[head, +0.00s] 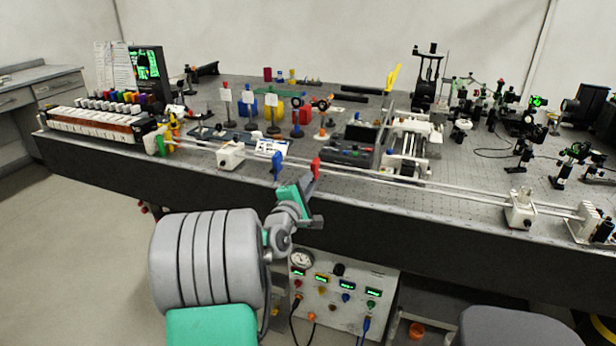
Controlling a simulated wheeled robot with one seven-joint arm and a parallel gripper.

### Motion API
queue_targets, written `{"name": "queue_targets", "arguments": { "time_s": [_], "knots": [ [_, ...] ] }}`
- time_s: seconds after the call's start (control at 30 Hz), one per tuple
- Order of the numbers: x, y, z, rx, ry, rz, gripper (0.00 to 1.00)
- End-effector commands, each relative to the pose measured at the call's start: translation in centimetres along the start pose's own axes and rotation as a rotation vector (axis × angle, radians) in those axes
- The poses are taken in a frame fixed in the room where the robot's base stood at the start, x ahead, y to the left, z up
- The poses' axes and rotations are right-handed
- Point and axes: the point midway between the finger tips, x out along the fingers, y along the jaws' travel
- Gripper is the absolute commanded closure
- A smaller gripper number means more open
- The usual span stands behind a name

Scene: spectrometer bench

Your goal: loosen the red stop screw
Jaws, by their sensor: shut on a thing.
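My gripper (311,180) is at the front edge of the bench, by the long pale rails. Its jaws are shut on a red piece (316,166) that shows just above the fingertips and looks like the red stop screw. The fingers and my green wrist part hide its lower portion, so I cannot tell how it is seated. A similar blue piece (277,163) stands upright on the rails just left of my gripper, apart from it.
The rails (380,179) run along the bench's front, with a white carriage (231,155) at left and another (519,208) at right. A white stage (408,146) stands behind. A control box (339,293) with cables sits below the bench edge. Optical mounts crowd the right.

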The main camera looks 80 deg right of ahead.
Motion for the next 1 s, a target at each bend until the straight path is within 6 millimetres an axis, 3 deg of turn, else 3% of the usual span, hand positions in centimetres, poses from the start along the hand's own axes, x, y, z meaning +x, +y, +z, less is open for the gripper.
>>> {"name": "queue_targets", "arguments": {
  "time_s": [0.4,1.0],
  "knots": [
    [0.01,0.17,0.06,-0.238,0.000,0.000,1.00],
    [0.02,0.01,0.02,-0.285,-0.001,0.000,1.00]
  ]
}}
